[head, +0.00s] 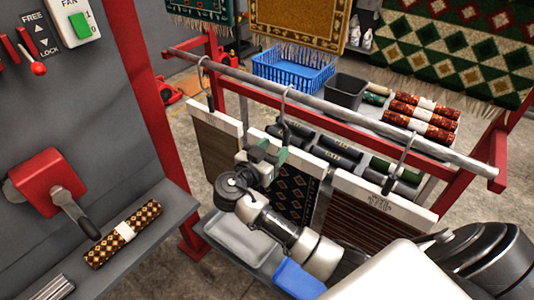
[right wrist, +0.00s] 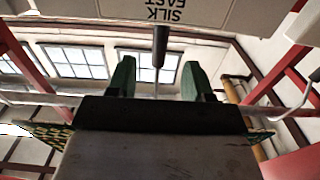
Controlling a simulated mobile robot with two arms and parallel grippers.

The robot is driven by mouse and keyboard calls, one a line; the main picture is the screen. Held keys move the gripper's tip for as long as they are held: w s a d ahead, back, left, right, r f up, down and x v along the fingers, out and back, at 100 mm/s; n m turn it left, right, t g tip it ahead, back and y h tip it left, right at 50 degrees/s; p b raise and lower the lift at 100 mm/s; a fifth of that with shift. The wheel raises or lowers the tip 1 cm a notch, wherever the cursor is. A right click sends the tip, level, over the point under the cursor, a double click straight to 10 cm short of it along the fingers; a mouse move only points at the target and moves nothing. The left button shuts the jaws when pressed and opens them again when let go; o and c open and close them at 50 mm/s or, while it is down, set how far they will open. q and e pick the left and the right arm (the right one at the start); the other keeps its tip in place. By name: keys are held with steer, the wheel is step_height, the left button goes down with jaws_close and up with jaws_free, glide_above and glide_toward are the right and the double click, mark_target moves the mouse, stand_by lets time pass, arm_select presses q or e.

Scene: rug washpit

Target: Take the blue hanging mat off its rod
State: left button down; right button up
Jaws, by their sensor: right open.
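The blue hanging mat (head: 294,194), dark blue with a pale diamond pattern, hangs in the middle of three mats from the metal rod (head: 330,108). Its metal hook (head: 288,96) goes over the rod and has a dark grip (head: 284,131) above the white header. My right gripper (head: 268,153) is open in front of the header, with green fingertips. In the right wrist view, a dark hook grip (right wrist: 159,46) stands between the spread fingers (right wrist: 159,82), apart from both. The gripper hides part of the header and mat. My left gripper is not in view.
An olive-brown mat (head: 216,148) hangs to the left and a brown striped mat (head: 352,217) to the right, close by. A grey bench with a rolled rug (head: 124,234) stands at left. Behind the rod are rolled rugs (head: 420,116) and a blue basket (head: 292,70).

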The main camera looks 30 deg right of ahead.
mark_target(284, 138)
steer(key=shift+w+d, duration=0.25)
steer(key=shift+d, duration=0.45)
steer(key=shift+w+d+f+b, duration=0.1)
steer(key=shift+w+d+b, duration=0.05)
steer(key=shift+d+b, duration=0.15)
steer(key=shift+b+x, duration=1)
steer(key=shift+x, duration=1.05)
jaws_close()
steer(key=shift+r, duration=0.25)
steer(key=shift+r+p, duration=0.85)
steer(key=shift+r, duration=1.25)
